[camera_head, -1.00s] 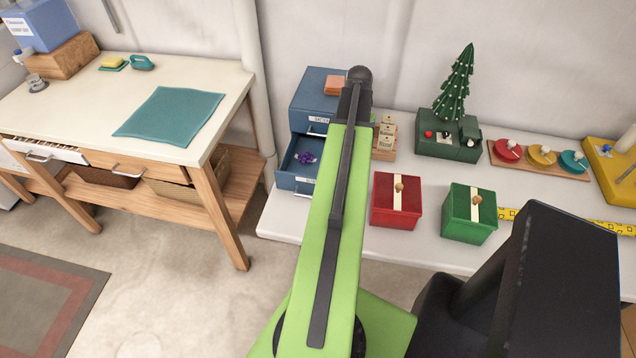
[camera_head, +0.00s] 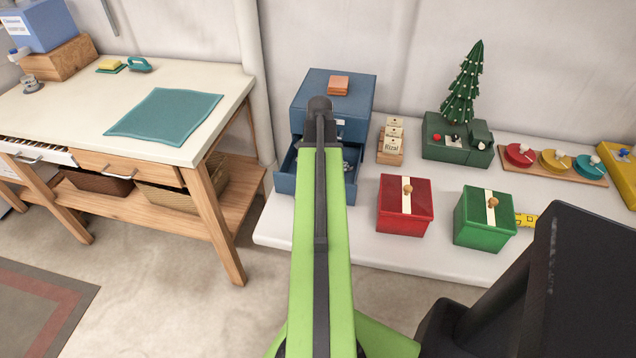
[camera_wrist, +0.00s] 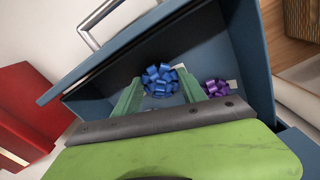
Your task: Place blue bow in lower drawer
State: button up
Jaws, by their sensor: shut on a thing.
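The blue bow (camera_wrist: 158,76) shows in the wrist view between the two green fingertips of my gripper (camera_wrist: 160,88), which is shut on it. The bow is over the inside of the open lower drawer (camera_wrist: 252,55); whether it touches the drawer floor I cannot tell. A purple bow (camera_wrist: 217,87) is in the drawer beside the right finger. In the head view the lower drawer (camera_head: 284,184) is pulled out of the blue cabinet (camera_head: 300,108), and my arm reaches over it, hiding the gripper and the blue bow.
A workbench (camera_head: 75,115) stands left across a gap.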

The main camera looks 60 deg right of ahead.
jog(key=shift+f, duration=0.75)
jog(key=o, duration=1.3)
jog(key=shift+r, duration=0.15)
notch_tip(320, 180, up, 12)
jog(key=p, duration=1.2)
jog(key=shift+r, duration=0.15)
